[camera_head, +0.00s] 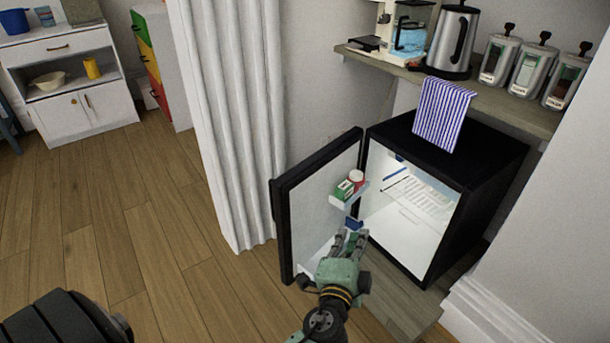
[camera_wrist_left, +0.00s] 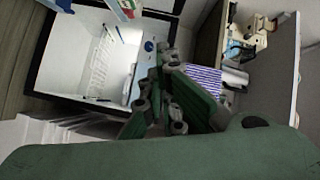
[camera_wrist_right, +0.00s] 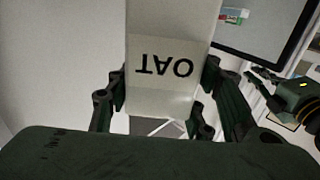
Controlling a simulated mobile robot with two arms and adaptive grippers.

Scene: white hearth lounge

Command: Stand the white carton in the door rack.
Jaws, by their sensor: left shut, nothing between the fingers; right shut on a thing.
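The white carton (camera_wrist_right: 178,25), with dark "OAT" lettering upside down in the right wrist view, is between the fingers of my right gripper (camera_wrist_right: 163,78), which is shut on it. Neither the carton nor the right gripper shows in the head view. The fridge door (camera_head: 318,205) stands open to the left. Its upper door rack (camera_head: 347,200) holds a green-and-white box (camera_head: 343,190) and a red-capped white container (camera_head: 356,177). A lower rack (camera_head: 322,262) is partly hidden by my left gripper (camera_head: 351,240). The left gripper is shut and empty by the door; its fingers also show in the left wrist view (camera_wrist_left: 163,70).
The lit fridge interior (camera_head: 405,215) is open and mostly bare, with a wire shelf (camera_head: 420,195). A striped towel (camera_head: 443,115) hangs over the fridge top. Above, a shelf (camera_head: 505,100) holds a kettle (camera_head: 452,42) and several canisters. A white curtain (camera_head: 230,110) stands left of the door.

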